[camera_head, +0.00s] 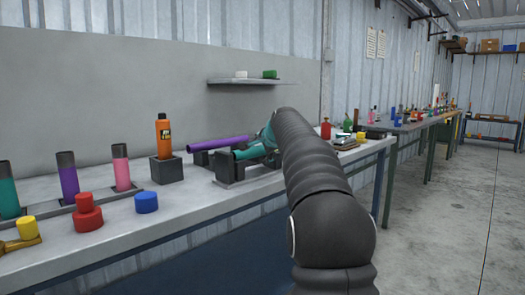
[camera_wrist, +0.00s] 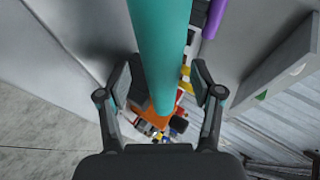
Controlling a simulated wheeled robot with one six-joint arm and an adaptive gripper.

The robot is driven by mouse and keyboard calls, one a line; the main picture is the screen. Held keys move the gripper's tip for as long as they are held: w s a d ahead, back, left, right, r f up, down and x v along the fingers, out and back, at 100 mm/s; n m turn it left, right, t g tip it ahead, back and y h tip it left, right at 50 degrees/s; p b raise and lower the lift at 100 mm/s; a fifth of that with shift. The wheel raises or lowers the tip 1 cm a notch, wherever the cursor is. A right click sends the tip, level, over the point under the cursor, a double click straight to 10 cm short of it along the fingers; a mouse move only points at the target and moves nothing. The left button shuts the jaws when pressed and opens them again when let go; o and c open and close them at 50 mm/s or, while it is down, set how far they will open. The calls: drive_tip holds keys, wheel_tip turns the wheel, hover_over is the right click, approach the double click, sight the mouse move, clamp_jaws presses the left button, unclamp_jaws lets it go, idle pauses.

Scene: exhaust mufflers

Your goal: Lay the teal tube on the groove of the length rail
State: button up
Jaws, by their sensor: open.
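The teal tube (camera_head: 250,153) lies at a slant over a dark block-like support (camera_head: 224,169) on the bench, just left of my arm in the head view. I take this support for the length rail; the groove itself is not clear. In the wrist view the teal tube (camera_wrist: 160,45) runs down from the top edge between the two fingers of my gripper (camera_wrist: 161,72). The fingers stand apart, with gaps visible on both sides of the tube. In the head view my arm hides most of the gripper and the tube's far end.
A purple tube (camera_head: 218,143) lies just behind the teal one. An orange bottle (camera_head: 163,135) stands in a dark block to the left. Blue (camera_head: 146,202) and red (camera_head: 88,217) caps and upright coloured tubes stand further left. The bench front between the blue cap and rail is clear.

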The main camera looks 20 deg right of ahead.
drive_tip(key=v, duration=1.2)
drive_tip(key=shift+a+r, duration=0.1)
drive_tip(key=s+a+f+n+g, duration=0.2)
drive_tip(key=s+f+n, duration=0.15)
drive_tip(key=f, duration=0.45)
drive_tip(key=s+a+f+n+g, duration=0.1)
drive_tip(key=s+f+n+g, duration=0.2)
drive_tip(key=f, duration=0.4)
drive_tip(key=s+a+f+n, duration=0.3)
drive_tip(key=s+a+f, duration=0.2)
drive_tip(key=s, duration=0.5)
drive_tip(key=s+a+f+n, duration=0.3)
drive_tip(key=s+a+f, duration=0.2)
drive_tip(key=s, duration=0.6)
drive_tip(key=s+a+f+n+g+y, duration=0.1)
drive_tip(key=s+a+f+n, duration=0.3)
drive_tip(key=s+a, duration=0.4)
drive_tip(key=shift+s+a+f, duration=0.4)
drive_tip(key=shift+s+f, duration=0.2)
drive_tip(key=shift+s, duration=0.75)
